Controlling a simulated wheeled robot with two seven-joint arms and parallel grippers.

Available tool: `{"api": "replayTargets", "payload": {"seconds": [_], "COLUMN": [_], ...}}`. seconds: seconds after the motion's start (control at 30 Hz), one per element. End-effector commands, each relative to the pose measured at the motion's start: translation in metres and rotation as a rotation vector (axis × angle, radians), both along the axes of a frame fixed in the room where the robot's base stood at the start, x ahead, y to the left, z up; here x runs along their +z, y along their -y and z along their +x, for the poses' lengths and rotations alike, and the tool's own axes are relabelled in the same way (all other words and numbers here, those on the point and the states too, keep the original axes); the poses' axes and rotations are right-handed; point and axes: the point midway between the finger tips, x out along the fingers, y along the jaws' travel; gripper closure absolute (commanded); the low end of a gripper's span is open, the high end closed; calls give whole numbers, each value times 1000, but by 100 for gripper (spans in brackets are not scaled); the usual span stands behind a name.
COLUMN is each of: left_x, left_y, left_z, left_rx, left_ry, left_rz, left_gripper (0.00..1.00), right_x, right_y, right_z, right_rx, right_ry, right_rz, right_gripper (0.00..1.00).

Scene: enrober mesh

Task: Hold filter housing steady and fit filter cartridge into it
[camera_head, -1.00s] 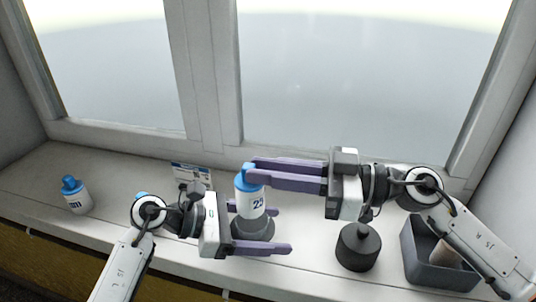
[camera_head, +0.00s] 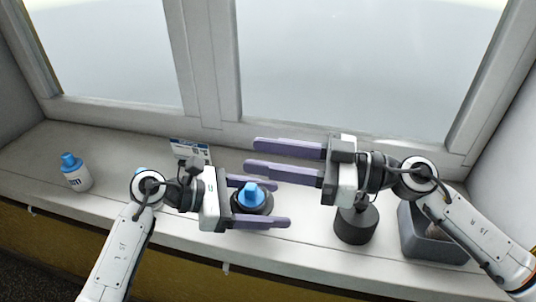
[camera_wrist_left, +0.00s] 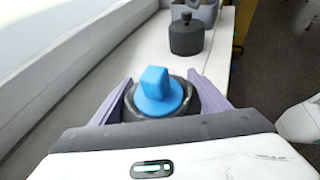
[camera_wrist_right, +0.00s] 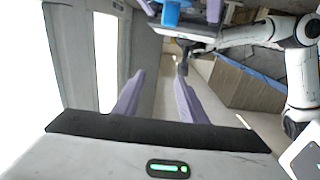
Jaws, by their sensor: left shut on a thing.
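The filter cartridge shows as a blue cap (camera_head: 252,195) sticking up from the dark grey filter housing (camera_head: 242,209), which stands on the sill. Its white body is hidden inside the housing. In the left wrist view the blue cap (camera_wrist_left: 158,95) is upright inside the dark rim (camera_wrist_left: 191,104) of the housing. My left gripper (camera_head: 282,204) is shut on the housing, one finger on each side. My right gripper (camera_head: 252,155) is open and empty, above and behind the housing; its spread fingers also show in the right wrist view (camera_wrist_right: 158,95).
A white bottle with a blue cap (camera_head: 76,172) stands at the left of the sill. A dark lidded pot (camera_head: 356,224) and a grey bin (camera_head: 430,243) stand at the right. A small card (camera_head: 190,150) leans near the window, behind my left wrist.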

Motion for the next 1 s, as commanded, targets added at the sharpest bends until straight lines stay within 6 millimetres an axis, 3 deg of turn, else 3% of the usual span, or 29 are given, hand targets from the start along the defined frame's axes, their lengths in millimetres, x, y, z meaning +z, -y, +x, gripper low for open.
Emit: {"api": "replayTargets", "payload": {"seconds": [0.43,0.8,1.0], "left_x": [1,1,1], "left_y": [0,0,0], "left_z": [0,0,0], "left_rx": [0,0,0], "left_ry": [1,1,1], "left_rz": [-1,-1,-1], "left_gripper": [54,54,54], "right_x": [3,55,70], "right_y": [0,1,0], "right_z": [0,1,0], "right_rx": [0,-1,1], "right_ry": [2,7,2], "right_rz": [-1,-2,-1], "right_gripper": [62,62,62]}}
